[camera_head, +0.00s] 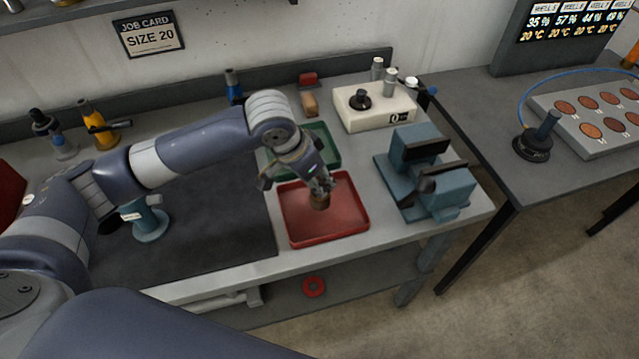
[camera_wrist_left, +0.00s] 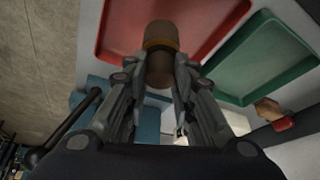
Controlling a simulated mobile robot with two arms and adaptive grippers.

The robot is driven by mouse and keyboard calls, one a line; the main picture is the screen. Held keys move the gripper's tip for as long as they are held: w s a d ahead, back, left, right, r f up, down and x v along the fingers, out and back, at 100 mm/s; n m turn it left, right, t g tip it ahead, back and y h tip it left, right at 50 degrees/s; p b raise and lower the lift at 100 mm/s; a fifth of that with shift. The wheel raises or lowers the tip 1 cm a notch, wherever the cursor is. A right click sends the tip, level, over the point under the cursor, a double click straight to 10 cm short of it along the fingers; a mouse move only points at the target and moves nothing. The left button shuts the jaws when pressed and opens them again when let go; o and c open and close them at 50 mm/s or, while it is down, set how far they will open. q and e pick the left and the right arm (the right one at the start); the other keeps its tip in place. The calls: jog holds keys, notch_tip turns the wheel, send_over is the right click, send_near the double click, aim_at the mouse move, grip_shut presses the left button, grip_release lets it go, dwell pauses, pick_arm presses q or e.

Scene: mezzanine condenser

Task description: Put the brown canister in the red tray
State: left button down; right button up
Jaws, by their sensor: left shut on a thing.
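The brown canister (camera_head: 320,202) is in my left gripper (camera_head: 319,187), over the red tray (camera_head: 345,233). In the left wrist view the canister (camera_wrist_left: 160,38) sits between the two fingers (camera_wrist_left: 162,72), with the red tray (camera_wrist_left: 118,40) behind it. My left gripper is shut on the canister. I cannot tell whether the canister touches the tray floor. No other thing shows in the red tray. My right gripper is not in view.
A green tray (camera_head: 327,145) stands directly behind the red tray. A blue-green vise (camera_head: 440,185) is to the right. A white box with a black knob (camera_head: 375,118) stands behind. A dark mat (camera_head: 200,235) lies left.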

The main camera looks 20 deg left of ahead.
pick_arm(q)
jog(key=shift+w+d, duration=0.15)
jog(key=shift+w, duration=0.05)
notch_tip(320, 180, down, 3)
jog(key=shift+s+p, duration=0.1)
jog(key=shift+p, duration=0.5)
jog(key=shift+f, duration=0.25)
jog(key=shift+f, duration=0.15)
jog(key=c, duration=1.3)
grip_release()
jog(key=shift+c, duration=0.2)
jog(key=b+v, duration=0.1)
jog(key=v, duration=1.1)
